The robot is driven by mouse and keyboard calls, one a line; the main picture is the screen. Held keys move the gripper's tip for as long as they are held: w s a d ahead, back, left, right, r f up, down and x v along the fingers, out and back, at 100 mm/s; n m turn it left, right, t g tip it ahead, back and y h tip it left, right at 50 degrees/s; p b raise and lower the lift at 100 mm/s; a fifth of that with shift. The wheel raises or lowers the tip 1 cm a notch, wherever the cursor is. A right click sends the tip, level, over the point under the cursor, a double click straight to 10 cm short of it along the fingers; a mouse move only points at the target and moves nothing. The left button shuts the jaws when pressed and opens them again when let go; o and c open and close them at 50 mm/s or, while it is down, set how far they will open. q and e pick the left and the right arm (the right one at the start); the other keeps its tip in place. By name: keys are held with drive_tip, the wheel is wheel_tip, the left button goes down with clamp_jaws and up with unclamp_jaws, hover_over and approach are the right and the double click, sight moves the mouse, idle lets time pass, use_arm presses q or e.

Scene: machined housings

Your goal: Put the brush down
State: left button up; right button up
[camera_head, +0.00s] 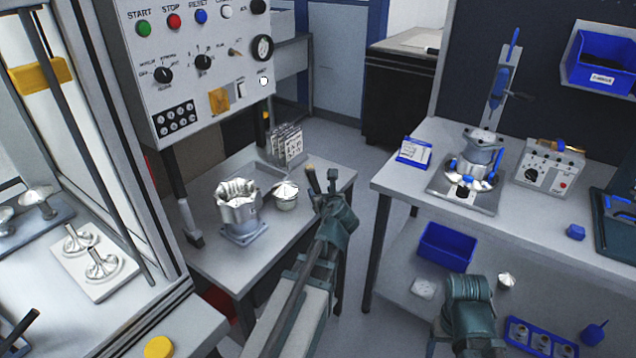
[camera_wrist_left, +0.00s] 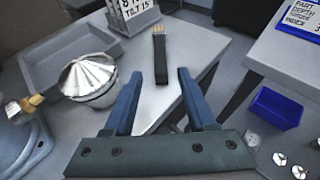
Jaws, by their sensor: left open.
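The brush (camera_wrist_left: 160,58) has a dark handle and a pale tan tip. In the left wrist view it is on the grey side table (camera_wrist_left: 205,45), just beyond the open fingers of my left gripper (camera_wrist_left: 157,75). Its handle end lies in line with the gap between the fingertips. The fingers stand apart on either side and do not hold it. In the head view the brush's tan tip (camera_head: 311,170) shows beside my left gripper (camera_head: 328,182), near the table's right edge. My right gripper's fingers are not seen.
A lidded silver pot (camera_head: 286,195) and an open metal housing (camera_head: 238,208) stand left of the gripper. Tags in a rack (camera_head: 287,143) stand behind. A gap separates this table from the right bench (camera_head: 400,183). A blue bin (camera_head: 446,247) sits on its lower shelf.

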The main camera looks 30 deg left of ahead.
use_arm(q)
drive_tip(key=p+v, duration=0.1)
drive_tip(key=v, duration=0.3)
drive_tip(key=shift+s, duration=0.1)
drive_tip(key=s+d+f+n+g+h, duration=0.2)
drive_tip(key=s+d+f+n+g, duration=0.1)
drive_tip(key=s+d+n, duration=0.3)
drive_tip(key=s+d+f+n+g+h, duration=0.3)
drive_tip(key=s+d+f+n, duration=0.3)
drive_tip(key=d+n, duration=0.4)
drive_tip(key=s+d+f+n+g+h, duration=0.2)
drive_tip(key=s+d+f+n+g, duration=0.2)
drive_tip(key=d, duration=0.9)
drive_tip(key=s+n, duration=0.3)
drive_tip(key=n, duration=0.1)
drive_tip(key=shift+f+g+h, duration=0.2)
drive_tip(key=shift+g+h, duration=0.1)
drive_tip(key=shift+o, duration=0.4)
drive_tip(key=shift+s+d, duration=0.1)
drive_tip(key=shift+s, duration=0.05)
